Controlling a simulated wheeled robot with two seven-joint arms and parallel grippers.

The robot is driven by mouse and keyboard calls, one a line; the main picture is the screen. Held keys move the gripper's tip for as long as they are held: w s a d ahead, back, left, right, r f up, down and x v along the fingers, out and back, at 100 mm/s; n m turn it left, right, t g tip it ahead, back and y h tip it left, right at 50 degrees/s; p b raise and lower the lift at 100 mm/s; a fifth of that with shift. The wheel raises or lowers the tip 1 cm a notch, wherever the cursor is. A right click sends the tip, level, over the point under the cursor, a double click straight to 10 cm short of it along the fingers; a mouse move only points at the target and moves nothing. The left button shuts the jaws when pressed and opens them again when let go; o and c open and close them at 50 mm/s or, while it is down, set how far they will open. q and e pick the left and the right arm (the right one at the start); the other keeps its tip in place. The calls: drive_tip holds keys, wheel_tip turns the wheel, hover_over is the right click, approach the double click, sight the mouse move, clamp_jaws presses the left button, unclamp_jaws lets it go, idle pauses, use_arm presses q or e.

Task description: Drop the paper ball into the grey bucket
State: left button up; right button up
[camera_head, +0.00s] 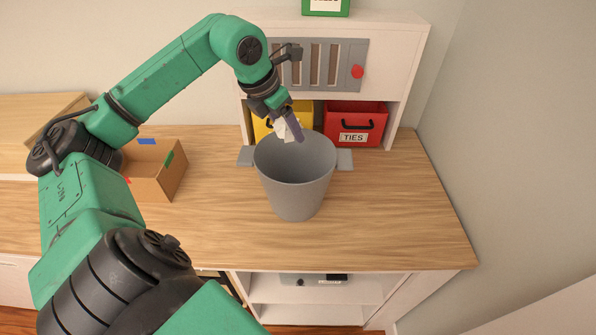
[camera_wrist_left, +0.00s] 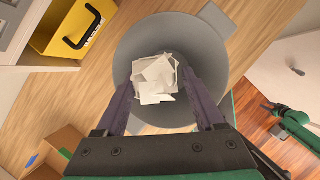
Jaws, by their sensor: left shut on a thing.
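The grey bucket (camera_head: 297,185) stands upright on the wooden worktop, with a flat handle on each side. My left gripper (camera_head: 289,128) is above the bucket's rim at the back, pointing down. It is shut on the white crumpled paper ball (camera_head: 283,131). In the left wrist view the paper ball (camera_wrist_left: 155,80) sits between the two purple fingers, with the open mouth of the bucket (camera_wrist_left: 195,42) behind it.
A red bin (camera_head: 367,124) labelled TIES and a yellow bin (camera_head: 262,124) stand in the cabinet (camera_head: 412,60) behind the bucket. An open cardboard box (camera_head: 152,177) is at the left. The worktop (camera_head: 400,215) right of the bucket is clear.

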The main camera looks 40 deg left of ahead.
use_arm(q)
drive_tip(key=shift+w+a+f, duration=0.15)
drive_tip(key=shift+w+a, duration=0.1)
drive_tip(key=o, duration=1.1)
drive_tip(key=shift+s+d, duration=0.1)
drive_tip(key=shift+d, duration=0.05)
drive_tip(key=shift+o, duration=1)
drive_tip(key=shift+s+d+r, duration=0.1)
drive_tip(key=shift+s+r, duration=0.05)
drive_tip(key=shift+r, duration=0.15)
drive_tip(key=v, duration=1.4)
drive_tip(key=shift+s+r, duration=0.15)
drive_tip(key=shift+s, duration=0.05)
use_arm(e)
drive_tip(key=shift+w+a, duration=0.45)
drive_tip(key=shift+w, duration=0.25)
